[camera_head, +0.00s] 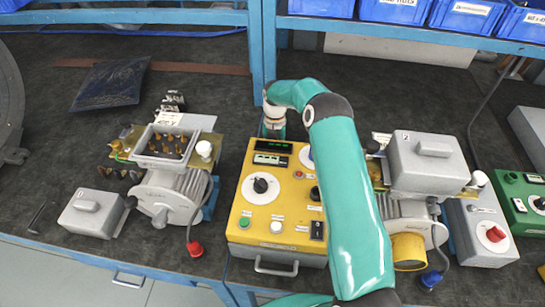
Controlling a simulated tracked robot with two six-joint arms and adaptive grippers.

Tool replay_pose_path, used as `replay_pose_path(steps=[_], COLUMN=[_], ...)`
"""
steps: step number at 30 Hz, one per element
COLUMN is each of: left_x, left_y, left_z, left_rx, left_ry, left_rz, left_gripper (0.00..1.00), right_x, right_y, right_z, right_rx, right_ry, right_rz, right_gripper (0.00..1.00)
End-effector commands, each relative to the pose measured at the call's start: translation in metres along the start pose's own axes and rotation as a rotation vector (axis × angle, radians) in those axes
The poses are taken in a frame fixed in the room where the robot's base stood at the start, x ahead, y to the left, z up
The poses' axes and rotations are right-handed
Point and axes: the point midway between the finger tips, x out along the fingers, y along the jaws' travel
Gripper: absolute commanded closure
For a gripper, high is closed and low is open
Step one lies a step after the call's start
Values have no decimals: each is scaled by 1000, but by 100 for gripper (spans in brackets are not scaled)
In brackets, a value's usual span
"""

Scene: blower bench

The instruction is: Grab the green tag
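I cannot make out a green tag clearly in the head view. A small green spot (117,145) shows at the left edge of the open terminal box on the left blower motor, too small to identify. My teal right arm comes in from the bottom, right of centre, and crosses over the yellow control box (240,222). Its wrist bends down at the box's back edge. The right gripper's fingers are hidden there. My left gripper is not in view.
The left motor (172,195) has an open terminal box (143,160); a grey cover (92,213) lies beside it. The right motor carries a closed grey box (428,162). A grey switch box (482,235) stands right.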

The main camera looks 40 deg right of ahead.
Motion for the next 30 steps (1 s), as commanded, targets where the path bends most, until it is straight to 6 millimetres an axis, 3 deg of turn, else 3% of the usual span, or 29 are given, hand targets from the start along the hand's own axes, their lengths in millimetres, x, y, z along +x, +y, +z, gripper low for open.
replay_pose_path(steps=[8, 17, 30], left_x=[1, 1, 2], left_y=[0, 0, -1], left_z=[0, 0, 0], left_rx=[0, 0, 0], left_ry=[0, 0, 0], left_rz=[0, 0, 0], left_gripper=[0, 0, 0], right_x=[3, 3, -1], right_y=[0, 0, 1], right_z=[0, 0, 0], right_rx=[0, -1, -2], right_ry=[-1, -1, -2], right_rz=[0, 0, 0], right_gripper=[50, 100, 100])
